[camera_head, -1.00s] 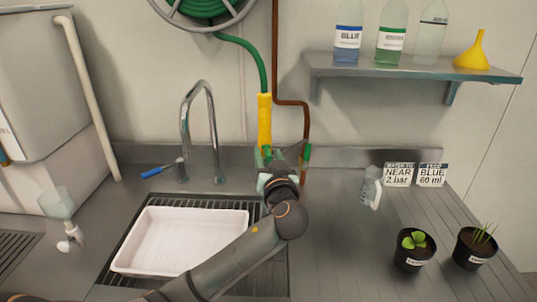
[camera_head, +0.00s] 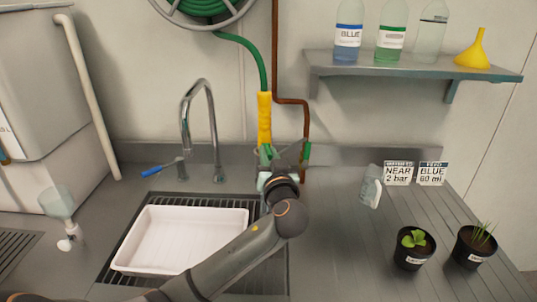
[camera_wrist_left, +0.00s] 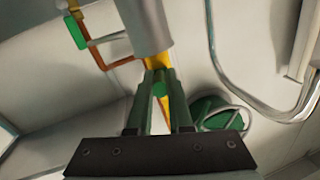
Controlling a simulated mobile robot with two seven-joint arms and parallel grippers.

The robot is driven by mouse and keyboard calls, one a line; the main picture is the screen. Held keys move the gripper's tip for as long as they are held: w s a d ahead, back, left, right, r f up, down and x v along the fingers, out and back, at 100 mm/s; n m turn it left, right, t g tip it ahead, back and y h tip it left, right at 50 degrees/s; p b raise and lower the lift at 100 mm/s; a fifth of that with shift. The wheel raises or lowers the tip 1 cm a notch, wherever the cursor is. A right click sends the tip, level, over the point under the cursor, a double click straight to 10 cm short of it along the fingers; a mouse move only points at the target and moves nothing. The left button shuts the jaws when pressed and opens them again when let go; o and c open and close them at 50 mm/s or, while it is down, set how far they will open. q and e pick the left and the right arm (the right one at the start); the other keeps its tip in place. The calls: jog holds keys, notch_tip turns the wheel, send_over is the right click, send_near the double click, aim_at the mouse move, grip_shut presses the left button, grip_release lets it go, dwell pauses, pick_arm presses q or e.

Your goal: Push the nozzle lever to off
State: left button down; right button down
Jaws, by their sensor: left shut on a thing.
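The hose nozzle, with a yellow sleeve (camera_head: 264,118) and green parts below it (camera_head: 265,153), hangs upright at the back wall beside the copper pipe. My left gripper (camera_head: 277,168) is at its lower end and largely hides it and the lever. In the left wrist view my green fingers (camera_wrist_left: 160,100) are close together, with a green piece (camera_wrist_left: 159,89) between them and yellow behind. A grey cylinder (camera_wrist_left: 145,25) stands just beyond the fingertips. I cannot tell the lever's position. My right gripper is not in view.
A green-handled pipe fitting (camera_head: 307,153) is close to the right of the gripper. The faucet (camera_head: 212,130) and white tray (camera_head: 243,215) are to the left. The counter between is clear.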

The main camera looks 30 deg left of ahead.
pick_arm(q)
jog(key=shift+r+g+h+p, duration=0.5)
jog(key=shift+r+g+p, duration=0.3)
jog(key=shift+p, duration=1.3)
jog(key=shift+g+h+p, duration=0.35)
jog(key=shift+g+h, duration=0.05)
jog(key=shift+f+g+h, duration=0.1)
jog(key=shift+g+h, duration=0.4)
jog(key=shift+h, duration=0.1)
jog(key=c, duration=0.8)
grip_release()
